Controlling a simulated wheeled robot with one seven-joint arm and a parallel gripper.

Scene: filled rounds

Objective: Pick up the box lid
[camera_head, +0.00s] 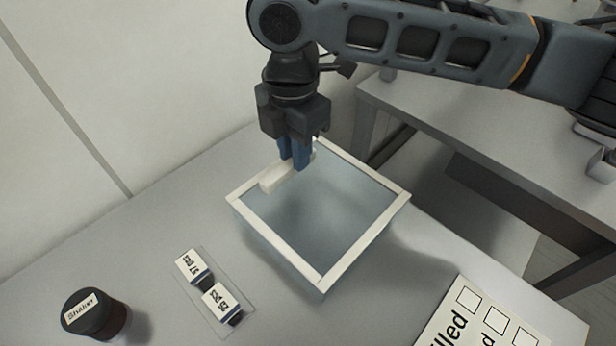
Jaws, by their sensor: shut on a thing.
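A square box (270,242) with bluish-grey sides stands on the grey table. Its top shows a white rim around a smooth bluish-grey panel, which looks like the box lid (350,255). A white bar-shaped handle (274,184) shows above the far left part of the panel. My gripper (296,164) points down with its blue fingers shut on this handle. The fingers hide part of the bar. I cannot tell whether the lid rests on the box or is slightly raised.
A dark round jar labelled "Shaker" (94,313) stands at the front left. Two small labelled items (208,286) lie on a clear strip left of the box. A printed sheet (480,325) lies at the front right. Another table (450,115) stands behind, at the right.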

